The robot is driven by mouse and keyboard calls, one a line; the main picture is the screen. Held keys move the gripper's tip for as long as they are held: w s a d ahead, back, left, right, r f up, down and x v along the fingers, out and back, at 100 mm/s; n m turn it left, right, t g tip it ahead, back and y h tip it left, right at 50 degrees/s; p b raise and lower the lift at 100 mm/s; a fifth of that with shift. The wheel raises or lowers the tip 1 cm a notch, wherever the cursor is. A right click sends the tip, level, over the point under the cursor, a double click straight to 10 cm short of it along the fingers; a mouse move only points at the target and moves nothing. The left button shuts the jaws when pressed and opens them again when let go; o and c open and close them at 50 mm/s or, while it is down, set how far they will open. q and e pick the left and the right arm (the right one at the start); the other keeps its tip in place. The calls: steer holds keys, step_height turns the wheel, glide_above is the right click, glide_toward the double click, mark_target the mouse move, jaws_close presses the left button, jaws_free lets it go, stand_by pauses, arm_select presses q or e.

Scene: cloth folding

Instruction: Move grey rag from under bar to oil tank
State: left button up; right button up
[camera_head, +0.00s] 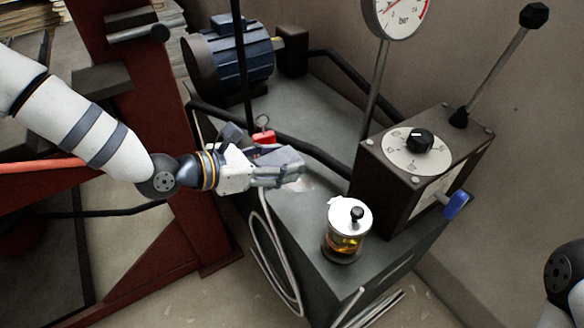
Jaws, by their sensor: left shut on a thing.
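The grey rag (281,158) is bunched at the front of my left gripper (283,174), over the top of the grey oil tank (312,209). My left gripper is shut on the rag, and its fingers hide part of it. The black bar (304,147) runs across the tank top just behind the rag. I cannot tell whether part of the rag still lies beneath the bar or touches the tank. Part of my right arm shows at the lower right edge, but its gripper is out of view.
A glass oil cup (345,246) with a white lid stands on the tank's front. A dial box (420,165) with a lever is at the right, a blue motor (238,60) behind. A red padlock (264,137) sits beside the bar. A cable hangs at the front left.

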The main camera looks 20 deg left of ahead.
arm_select(q)
steer(key=w+f+b, duration=0.1)
steer(key=w+f, duration=0.1)
steer(key=w+f+b, duration=0.1)
steer(key=w+f, duration=0.2)
steer(key=w+f+b, duration=0.1)
steer(key=w+f, duration=0.1)
steer(key=w, duration=0.1)
steer(key=shift+w+d+f+b, duration=0.25)
steer(key=shift+f+b, duration=0.05)
steer(key=shift+f, duration=0.05)
steer(key=shift+w+f+b, duration=0.2)
steer(key=shift+f+b, duration=0.1)
steer(key=shift+f, duration=0.55)
steer(key=shift+w+f+b, duration=0.15)
steer(key=shift+f+b, duration=0.1)
steer(key=shift+f, duration=0.55)
arm_select(e)
steer(key=shift+g, duration=0.4)
steer(key=shift+x, duration=2.65)
steer(key=shift+w+f, duration=0.1)
steer(key=shift+w, duration=0.05)
arm_select(q)
steer(key=shift+f, duration=0.2)
steer(key=o, duration=1.1)
steer(key=shift+r, duration=0.1)
